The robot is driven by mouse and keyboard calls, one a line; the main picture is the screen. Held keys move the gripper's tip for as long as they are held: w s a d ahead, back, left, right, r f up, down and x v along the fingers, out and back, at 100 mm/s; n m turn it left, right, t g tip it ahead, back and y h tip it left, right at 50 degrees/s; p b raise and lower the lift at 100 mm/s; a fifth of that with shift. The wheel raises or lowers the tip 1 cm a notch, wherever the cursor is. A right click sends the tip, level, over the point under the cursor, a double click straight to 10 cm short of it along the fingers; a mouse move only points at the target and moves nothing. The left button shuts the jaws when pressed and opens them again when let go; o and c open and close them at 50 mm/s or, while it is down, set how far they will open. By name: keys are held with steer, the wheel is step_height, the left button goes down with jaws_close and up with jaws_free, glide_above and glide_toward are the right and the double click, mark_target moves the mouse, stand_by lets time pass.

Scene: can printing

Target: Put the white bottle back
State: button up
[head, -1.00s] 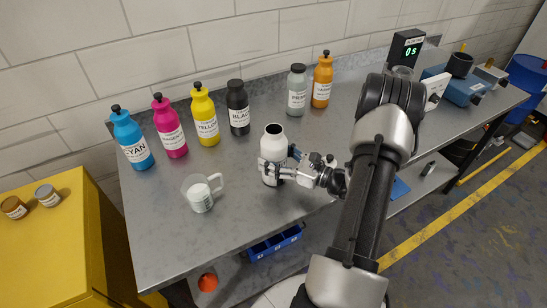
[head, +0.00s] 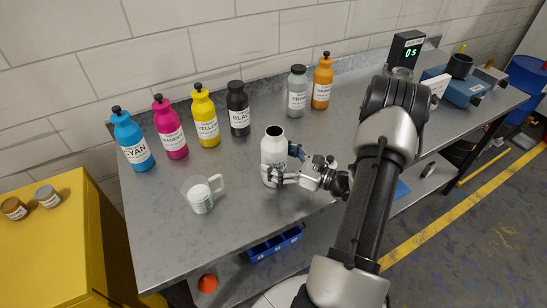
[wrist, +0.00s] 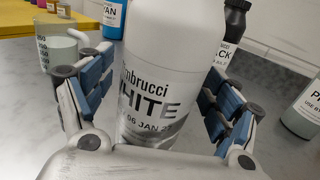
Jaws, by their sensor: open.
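The white bottle (head: 273,152) stands upright on the grey bench near its front edge, with its cap off and a dark open mouth. Its label reading WHITE faces the wrist camera, and the bottle (wrist: 165,75) fills the middle of that view. My gripper (head: 283,164) is open, with one finger on each side of the bottle. In the wrist view the blue finger pads of my gripper (wrist: 157,90) stand apart left and right of the bottle, with a gap visible on the right.
Cyan (head: 132,141), magenta (head: 170,130), yellow (head: 205,118) and black (head: 238,110) bottles line the back left. Grey (head: 297,92) and orange (head: 322,82) bottles stand further right, with a gap after black. A measuring cup (head: 201,196) of white liquid stands left of the white bottle.

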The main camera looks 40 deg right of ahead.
steer(key=p+v, duration=0.1)
steer(key=v, duration=1)
steer(key=shift+s, duration=0.1)
steer(key=shift+r, duration=0.1)
